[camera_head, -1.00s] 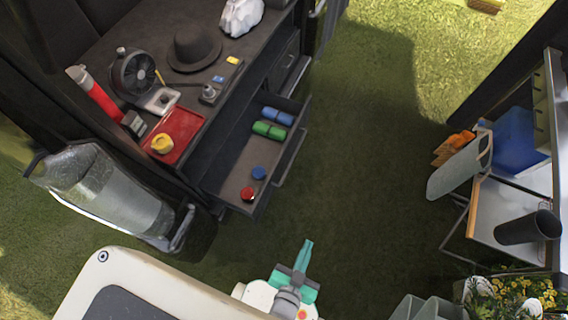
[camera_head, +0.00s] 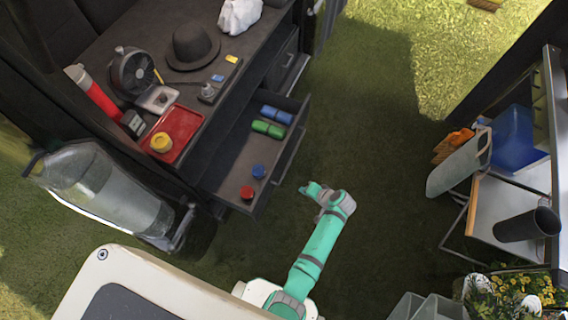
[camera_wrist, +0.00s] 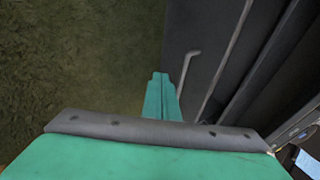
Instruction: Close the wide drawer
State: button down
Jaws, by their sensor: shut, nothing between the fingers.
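The wide drawer (camera_head: 228,187) is pulled out of the dark desk. Inside it are blue and green cylinders, a blue piece and a red piece. Its front has a long bar handle (camera_head: 288,157). In the wrist view the dark drawer front (camera_wrist: 196,35) and the handle (camera_wrist: 188,66) show at upper centre, right of the fingers. My gripper (camera_head: 306,188) is outside the drawer, near the lower part of its front, over the grass. In the wrist view my gripper's fingers (camera_wrist: 160,78) are together and empty. Whether they touch the drawer front is unclear.
The desk top (camera_head: 130,50) holds a fan (camera_head: 133,72), a hat (camera_head: 193,46) and a red tray (camera_head: 178,130). A white table (camera_head: 500,215) is at right. Grass between desk and table is free.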

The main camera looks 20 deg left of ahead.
jog(key=w+a+r+n+g+y, duration=0.1)
jog(key=w+a+r+g+y, duration=0.15)
jog(key=w+r, duration=0.55)
send_near(277, 163)
notch_tip(277, 163, down, 5)
jog(key=a, duration=0.3)
jog(key=shift+w+a+r, duration=0.2)
jog(key=shift+a, duration=0.25)
